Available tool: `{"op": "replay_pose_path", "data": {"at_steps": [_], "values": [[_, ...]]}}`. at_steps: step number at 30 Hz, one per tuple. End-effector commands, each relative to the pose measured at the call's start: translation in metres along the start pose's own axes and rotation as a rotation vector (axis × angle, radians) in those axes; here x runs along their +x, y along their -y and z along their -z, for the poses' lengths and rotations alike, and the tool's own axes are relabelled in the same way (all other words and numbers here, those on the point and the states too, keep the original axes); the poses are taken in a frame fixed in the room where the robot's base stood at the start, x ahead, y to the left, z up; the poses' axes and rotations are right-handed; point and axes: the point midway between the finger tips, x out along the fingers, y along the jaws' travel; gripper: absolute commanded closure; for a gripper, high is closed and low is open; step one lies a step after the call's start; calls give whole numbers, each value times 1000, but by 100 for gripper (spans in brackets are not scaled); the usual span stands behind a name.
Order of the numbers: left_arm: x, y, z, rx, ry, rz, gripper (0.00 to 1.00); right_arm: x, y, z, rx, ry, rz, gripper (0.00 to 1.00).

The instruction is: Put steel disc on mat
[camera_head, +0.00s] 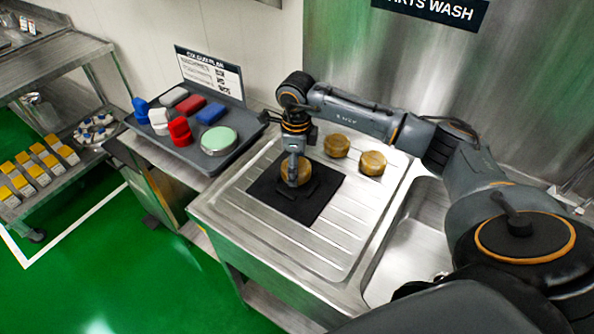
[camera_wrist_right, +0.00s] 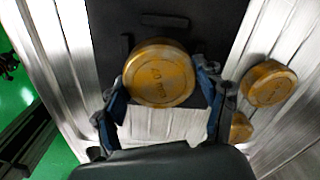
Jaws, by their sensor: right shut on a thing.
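A round gold-coloured disc (camera_head: 303,172) is between the fingers of my right gripper (camera_head: 294,180), over the black mat (camera_head: 265,188) on the steel drainboard. In the right wrist view the disc (camera_wrist_right: 160,72) has marks on its face, and a finger grips each side. The mat (camera_wrist_right: 220,25) lies behind it with dark raised bars on it. I cannot tell whether the disc touches the mat. Two similar gold-coloured discs stand apart on the drainboard, one nearer (camera_head: 372,163) and one farther left (camera_head: 337,145). My left gripper is out of view.
A dark tray (camera_head: 240,152) at the left holds red, blue and white blocks and a round pale-green-topped piece (camera_head: 218,138). A sign (camera_head: 210,73) stands behind it. The sink basin (camera_head: 408,245) is right of the drainboard. The drainboard's front is clear. A shelf with yellow blocks stands far left.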

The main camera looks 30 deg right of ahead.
Motion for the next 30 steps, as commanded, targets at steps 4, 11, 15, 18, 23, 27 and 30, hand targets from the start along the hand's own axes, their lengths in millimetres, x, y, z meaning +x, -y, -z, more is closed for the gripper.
{"op": "replay_pose_path", "data": {"at_steps": [4, 11, 15, 18, 23, 27, 30], "values": [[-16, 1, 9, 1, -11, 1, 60, 17, 2, 1, 1, -4, -3, 77], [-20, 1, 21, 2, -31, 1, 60, 32, 3, 0, 0, 0, 1, 77], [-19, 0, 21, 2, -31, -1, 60, 32, 3, 0, 0, 0, 1, 77], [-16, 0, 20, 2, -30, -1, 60, 36, 3, 0, 0, 0, 1, 77], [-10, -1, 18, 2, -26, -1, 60, 42, 2, 0, 0, -1, 0, 77], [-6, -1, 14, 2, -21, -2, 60, 48, 1, 1, 0, -3, -2, 77], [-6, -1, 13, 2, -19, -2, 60, 49, 0, 2, -1, -6, -4, 77]]}}
